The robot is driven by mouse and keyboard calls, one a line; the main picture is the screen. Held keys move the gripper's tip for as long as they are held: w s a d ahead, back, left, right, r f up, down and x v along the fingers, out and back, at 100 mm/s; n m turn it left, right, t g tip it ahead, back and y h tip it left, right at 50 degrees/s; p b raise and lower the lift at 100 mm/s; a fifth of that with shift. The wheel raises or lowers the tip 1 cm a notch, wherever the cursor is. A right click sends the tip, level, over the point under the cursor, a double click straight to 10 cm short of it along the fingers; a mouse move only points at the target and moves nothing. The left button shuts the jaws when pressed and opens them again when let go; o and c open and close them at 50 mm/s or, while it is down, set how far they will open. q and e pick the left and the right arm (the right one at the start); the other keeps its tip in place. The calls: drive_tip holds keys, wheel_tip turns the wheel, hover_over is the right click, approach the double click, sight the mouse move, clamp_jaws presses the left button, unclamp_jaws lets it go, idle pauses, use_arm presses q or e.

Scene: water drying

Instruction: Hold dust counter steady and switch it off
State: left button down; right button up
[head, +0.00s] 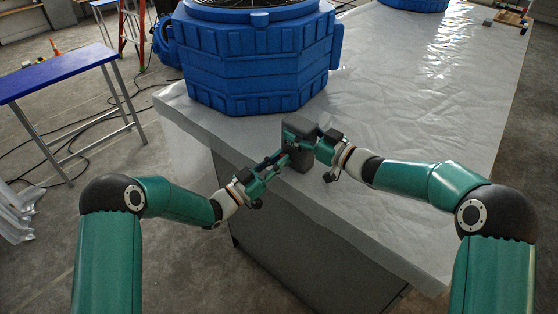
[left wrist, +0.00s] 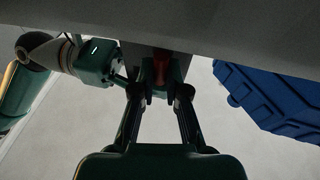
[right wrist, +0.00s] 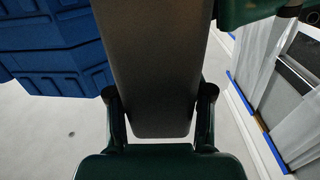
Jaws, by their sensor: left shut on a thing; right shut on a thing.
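The dust counter (head: 298,128) is a dark grey, boxy device at the near edge of the plastic-covered table. In the right wrist view its broad grey body (right wrist: 150,65) fills the gap between the fingers. My right gripper (head: 315,146) is shut on that body from the right. My left gripper (head: 282,157) reaches up from the lower left and is shut on the counter's near, lower side. In the left wrist view a small red part (left wrist: 160,68) shows between the left fingertips; the exact contact is too dark to tell. The counter's face is mostly hidden by the grippers.
A large blue ribbed machine (head: 255,60) stands on the table (head: 420,110) just behind the counter. The table to the right is largely clear. A blue-topped bench (head: 55,75) stands at left, with cables on the floor.

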use_arm(q)
drive_tip(key=shift+f, duration=0.15)
use_arm(e)
drive_tip(key=shift+r, duration=0.1)
use_arm(q)
drive_tip(key=c, duration=1.2)
unclamp_jaws()
drive_tip(key=shift+a, duration=0.1)
drive_tip(key=v, duration=1.2)
use_arm(e)
drive_tip(key=o, duration=1.4)
drive_tip(key=shift+o, duration=0.2)
